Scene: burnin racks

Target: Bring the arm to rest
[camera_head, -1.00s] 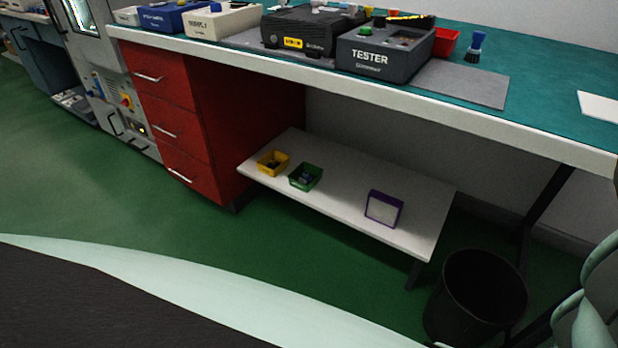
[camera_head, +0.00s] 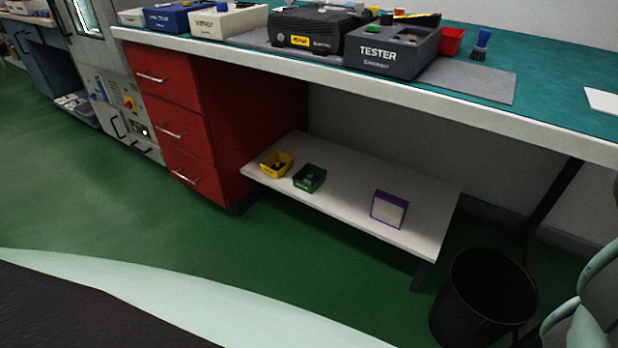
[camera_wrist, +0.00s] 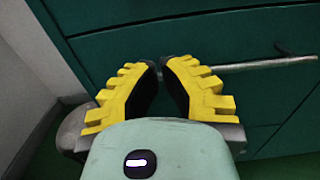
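My gripper (camera_wrist: 161,66) shows in the wrist view with its two yellow, stepped fingers and dark inner faces. The fingers lean inward and their tips are almost together, with a thin gap and nothing held between them. Behind the fingers is a dark green drawer front (camera_wrist: 250,45) with a metal bar handle (camera_wrist: 265,64). I cannot tell how far the tips are from it. In the head view the gripper is not seen; pale green rounded parts of my own arm show at the lower right edge.
A workbench (camera_head: 450,100) carries a tester box (camera_head: 390,52) and other boxes. Below are a red drawer unit (camera_head: 215,130) and a low white shelf (camera_head: 335,200) with small bins. A black waste bin (camera_head: 480,305) stands at right. Green floor (camera_head: 80,190) is clear at left.

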